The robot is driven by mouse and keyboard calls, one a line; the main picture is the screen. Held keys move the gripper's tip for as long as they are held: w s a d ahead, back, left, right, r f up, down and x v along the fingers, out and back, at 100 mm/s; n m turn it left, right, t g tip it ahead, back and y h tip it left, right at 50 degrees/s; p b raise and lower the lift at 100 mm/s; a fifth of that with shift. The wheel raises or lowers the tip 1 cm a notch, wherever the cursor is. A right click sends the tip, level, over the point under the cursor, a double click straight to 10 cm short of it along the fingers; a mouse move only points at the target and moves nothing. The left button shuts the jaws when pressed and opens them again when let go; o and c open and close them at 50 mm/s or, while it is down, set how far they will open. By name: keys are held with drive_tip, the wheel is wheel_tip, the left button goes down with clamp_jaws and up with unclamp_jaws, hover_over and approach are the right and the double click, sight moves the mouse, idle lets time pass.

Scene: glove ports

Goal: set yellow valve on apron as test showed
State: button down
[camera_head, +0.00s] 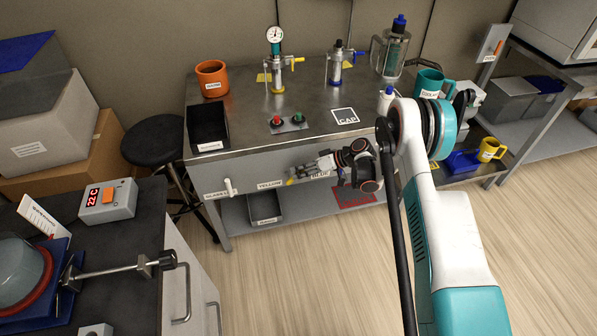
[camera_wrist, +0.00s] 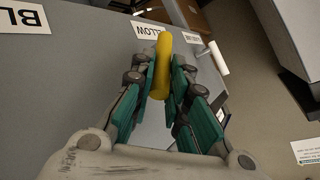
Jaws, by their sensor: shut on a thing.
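The yellow valve handle (camera_wrist: 163,66) sits on the grey apron (camera_wrist: 75,75) of the bench, beside the YELLOW label (camera_wrist: 148,29). My gripper (camera_wrist: 166,72) is shut on it, with teal finger pads on both sides. In the wrist view the handle runs up and down the picture. In the head view my gripper (camera_head: 298,178) reaches the apron from the right, and only a small yellow tip of the handle (camera_head: 290,182) shows. A gauge (camera_head: 274,35) tops the yellow-banded cylinder on the bench, with a yellow lever (camera_head: 297,60). Its reading is too small to tell.
A white handle (camera_head: 229,187) is left of the yellow valve on the apron. The BLUE label (camera_head: 320,174) is to the right, by my wrist. A bin (camera_head: 264,208) sits on the shelf below. A stool (camera_head: 153,142) stands left; open floor lies in front.

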drive_tip(key=shift+d+f, duration=0.15)
idle(0.4)
drive_tip(key=c, duration=1.6)
unclamp_jaws()
drive_tip(key=shift+o, duration=0.2)
drive_tip(key=w+v, duration=0.1)
drive_tip(key=v, duration=1.1)
drive_tip(key=shift+s+f, duration=0.15)
drive_tip(key=shift+s, duration=0.2)
